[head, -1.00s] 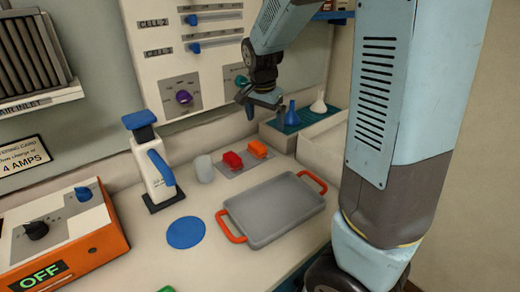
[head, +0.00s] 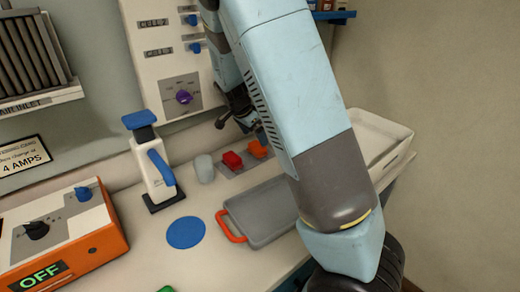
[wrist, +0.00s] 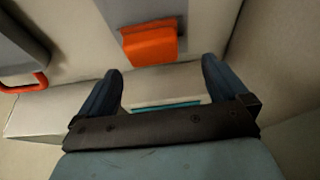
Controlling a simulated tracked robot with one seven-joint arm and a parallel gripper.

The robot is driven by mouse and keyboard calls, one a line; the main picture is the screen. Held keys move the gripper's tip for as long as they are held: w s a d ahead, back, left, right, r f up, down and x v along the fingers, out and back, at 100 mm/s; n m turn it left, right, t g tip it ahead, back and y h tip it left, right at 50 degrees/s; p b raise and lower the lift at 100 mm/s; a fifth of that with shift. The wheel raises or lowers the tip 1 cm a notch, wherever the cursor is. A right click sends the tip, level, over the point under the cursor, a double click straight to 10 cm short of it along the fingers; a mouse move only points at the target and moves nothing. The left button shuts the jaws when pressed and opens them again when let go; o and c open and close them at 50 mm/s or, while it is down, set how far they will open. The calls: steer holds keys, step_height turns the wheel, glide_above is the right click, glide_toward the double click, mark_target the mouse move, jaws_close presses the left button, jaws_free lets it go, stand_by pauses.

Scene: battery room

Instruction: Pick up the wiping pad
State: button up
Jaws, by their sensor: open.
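I cannot tell for sure which thing is the wiping pad. A small green thing (head: 166,289) is cut off by the bottom edge of the head view. A flat blue disc (head: 186,232) lies on the counter left of the grey tray. My gripper (wrist: 163,72) is open and empty in the wrist view, with its two dark fingers apart. An orange clip (wrist: 150,43) lies beyond the fingers, and a teal strip (wrist: 165,103) shows between them. In the head view my gripper is partly hidden behind my arm, above the right part of the counter.
The grey tray (head: 262,209) has orange handles, one hidden by my arm. A white bin (head: 385,135) is right.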

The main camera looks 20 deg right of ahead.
mark_target(257, 144)
steer(key=shift+s+a+x, duration=0.15)
steer(key=shift+s+x, duration=0.05)
steer(key=shift+x, duration=1.05)
steer(key=shift+s+a+x, duration=0.1)
steer(key=shift+s+x, duration=0.1)
steer(key=shift+x, duration=1.1)
steer(key=shift+f, duration=0.15)
steer(key=shift+c, duration=0.5)
steer(key=c, duration=0.9)
steer(key=shift+c, duration=0.2)
steer(key=shift+r, duration=0.5)
step_height(257, 144, up, 3)
steer(key=shift+s+a+f, duration=0.1)
steer(key=shift+a+f, duration=0.05)
steer(key=shift+f, duration=0.05)
steer(key=s+a+r, duration=0.7)
steer(key=s+r, duration=0.2)
steer(key=s, duration=0.2)
steer(key=shift+s+r, duration=0.2)
steer(key=shift+s, duration=0.15)
